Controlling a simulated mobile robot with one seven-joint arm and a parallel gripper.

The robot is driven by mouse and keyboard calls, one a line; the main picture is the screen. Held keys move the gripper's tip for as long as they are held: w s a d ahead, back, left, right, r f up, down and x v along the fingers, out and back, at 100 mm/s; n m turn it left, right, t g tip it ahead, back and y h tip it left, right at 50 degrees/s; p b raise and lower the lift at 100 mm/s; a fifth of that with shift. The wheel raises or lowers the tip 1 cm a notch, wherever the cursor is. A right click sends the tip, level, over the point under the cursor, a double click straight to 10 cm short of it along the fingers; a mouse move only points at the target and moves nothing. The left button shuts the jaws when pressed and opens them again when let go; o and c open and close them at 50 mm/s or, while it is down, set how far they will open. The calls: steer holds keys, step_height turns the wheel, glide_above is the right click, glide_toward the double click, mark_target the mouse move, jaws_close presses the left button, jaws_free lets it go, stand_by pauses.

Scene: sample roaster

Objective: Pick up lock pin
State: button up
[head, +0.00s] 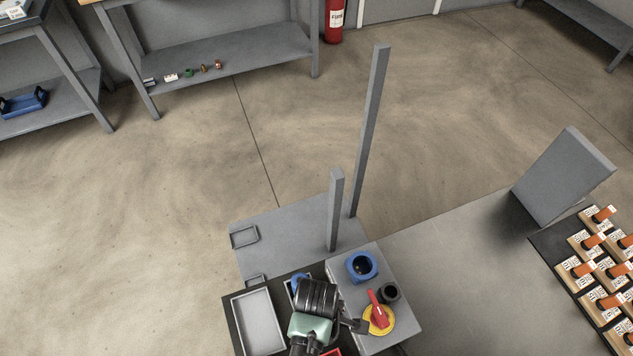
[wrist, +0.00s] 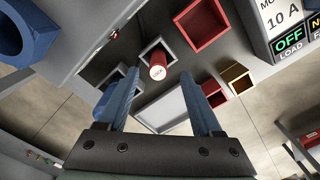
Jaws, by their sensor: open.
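The lock pin (wrist: 157,72) is a small red cylinder with a pale end face marked "LOCK". In the wrist view it shows end-on near the middle, at the near edge of a small grey square holder (wrist: 152,50). My gripper (wrist: 160,88) is open, with its two blue fingers apart on the left and right of the pin in the picture. Nothing is held between the fingers, and I cannot tell how far the pin is from them. In the head view I cannot make out the pin; my arm covers that part of the bench.
Red open bins (wrist: 205,23) and a brown bin (wrist: 237,77) sit close by in the wrist view, with an "OFF LOAD" panel (wrist: 290,40) at upper right. In the head view, a blue ring-shaped part (head: 361,266) and a red-and-yellow rotary switch (head: 379,313) stand right of my arm.

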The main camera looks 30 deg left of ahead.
step_height(320, 180, down, 5)
steer(key=shift+w+r, duration=0.1)
steer(key=shift+w, duration=0.05)
jaws_close()
stand_by(0.4)
